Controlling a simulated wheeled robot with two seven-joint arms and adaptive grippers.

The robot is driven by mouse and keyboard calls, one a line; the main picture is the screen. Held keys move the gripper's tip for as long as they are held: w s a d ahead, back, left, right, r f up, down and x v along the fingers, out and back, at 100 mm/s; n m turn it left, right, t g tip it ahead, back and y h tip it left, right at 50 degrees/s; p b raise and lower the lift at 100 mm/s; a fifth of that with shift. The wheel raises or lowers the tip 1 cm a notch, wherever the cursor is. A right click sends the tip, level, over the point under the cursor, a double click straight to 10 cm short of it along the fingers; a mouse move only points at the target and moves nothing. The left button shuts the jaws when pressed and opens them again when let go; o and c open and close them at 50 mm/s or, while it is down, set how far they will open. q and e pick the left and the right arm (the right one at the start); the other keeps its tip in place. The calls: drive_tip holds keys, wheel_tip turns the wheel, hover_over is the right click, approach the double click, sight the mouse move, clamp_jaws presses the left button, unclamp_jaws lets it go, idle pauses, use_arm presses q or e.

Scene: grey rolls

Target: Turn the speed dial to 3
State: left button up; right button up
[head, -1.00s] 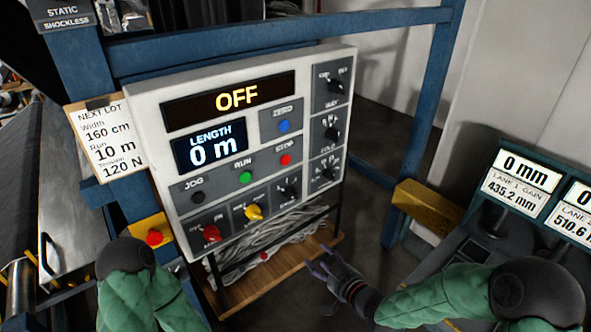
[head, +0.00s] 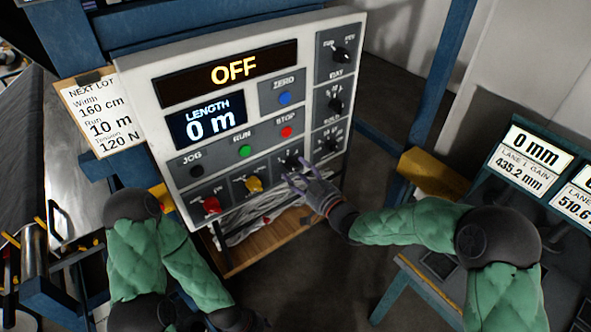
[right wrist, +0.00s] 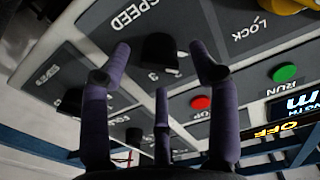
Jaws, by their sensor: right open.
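The speed dial (head: 291,162) is a black knob at the lower right of the white control panel's front. In the right wrist view the dial (right wrist: 158,52) shows upside down beside the SPEED label, with a 3 printed near it. Its pointer setting is too small to read. My right gripper (head: 292,181) is open, with purple-grey fingers just below and in front of the dial. In the right wrist view the open fingers (right wrist: 160,62) spread to either side of the dial, apparently not touching it. My left gripper is mostly lost in the dark at the bottom edge.
The panel display (head: 233,68) reads OFF, and the length screen (head: 210,122) reads 0 m. A yellow lock knob (head: 253,184), a red knob (head: 211,205) and several buttons sit close by. A wooden shelf (head: 262,248) lies below the panel.

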drive_tip(key=shift+x, duration=0.95)
drive_tip(key=c, duration=1.1)
drive_tip(key=shift+c, duration=0.2)
